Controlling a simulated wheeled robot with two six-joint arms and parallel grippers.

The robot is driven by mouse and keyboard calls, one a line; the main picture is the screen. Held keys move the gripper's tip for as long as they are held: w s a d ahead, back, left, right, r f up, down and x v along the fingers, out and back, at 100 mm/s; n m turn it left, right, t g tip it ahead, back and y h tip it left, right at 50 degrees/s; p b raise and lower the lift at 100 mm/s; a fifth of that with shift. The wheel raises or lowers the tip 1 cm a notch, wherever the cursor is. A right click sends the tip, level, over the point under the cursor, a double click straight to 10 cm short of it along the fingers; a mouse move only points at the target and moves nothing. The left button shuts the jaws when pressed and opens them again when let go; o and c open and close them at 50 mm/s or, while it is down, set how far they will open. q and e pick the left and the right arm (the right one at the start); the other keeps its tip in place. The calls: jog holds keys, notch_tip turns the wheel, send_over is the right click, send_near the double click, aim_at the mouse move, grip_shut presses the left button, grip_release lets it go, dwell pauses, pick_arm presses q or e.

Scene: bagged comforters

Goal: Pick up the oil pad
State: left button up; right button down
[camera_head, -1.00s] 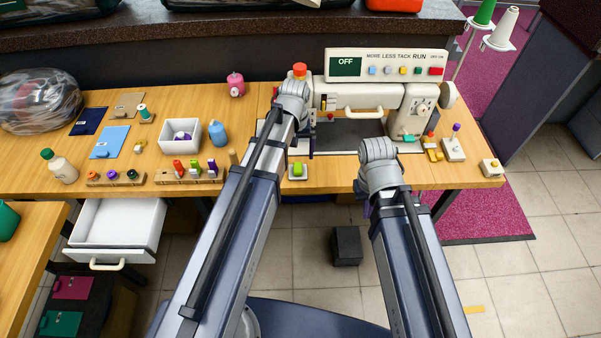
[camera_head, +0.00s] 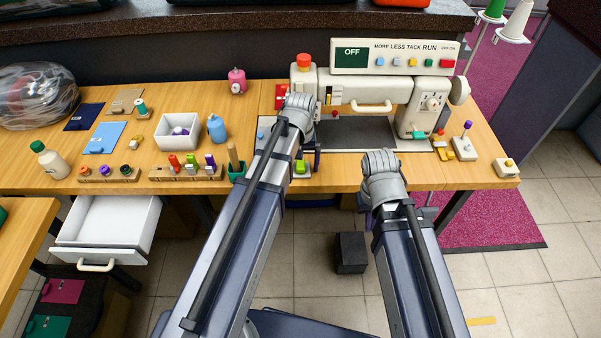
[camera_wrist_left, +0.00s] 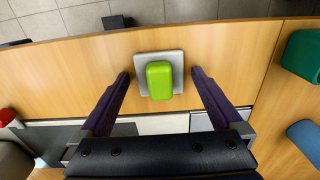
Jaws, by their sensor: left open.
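The oil pad (camera_head: 301,168) is a bright green block on a small grey square plate, near the front edge of the wooden table in front of the sewing machine. In the left wrist view the green pad (camera_wrist_left: 159,80) sits between the two purple fingers of my left gripper (camera_wrist_left: 160,76), with clear gaps on both sides. My left gripper (camera_head: 304,158) is open and empty, reaching down at the pad, which its arm partly covers in the head view. My right gripper (camera_head: 370,212) hangs in front of the table edge; its fingers are mostly hidden behind its own wrist.
The sewing machine (camera_head: 368,88) stands just behind. An open drawer (camera_head: 108,225) hangs at front left.

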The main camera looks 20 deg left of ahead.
aim_at(300, 164)
pick_arm(q)
jog(key=shift+r, duration=0.1)
jog(key=shift+c, duration=0.2)
jog(key=c, duration=1.2)
jog(key=shift+r, duration=0.1)
jog(key=shift+c, duration=0.2)
notch_tip(300, 164, up, 10)
jog(key=p, duration=1)
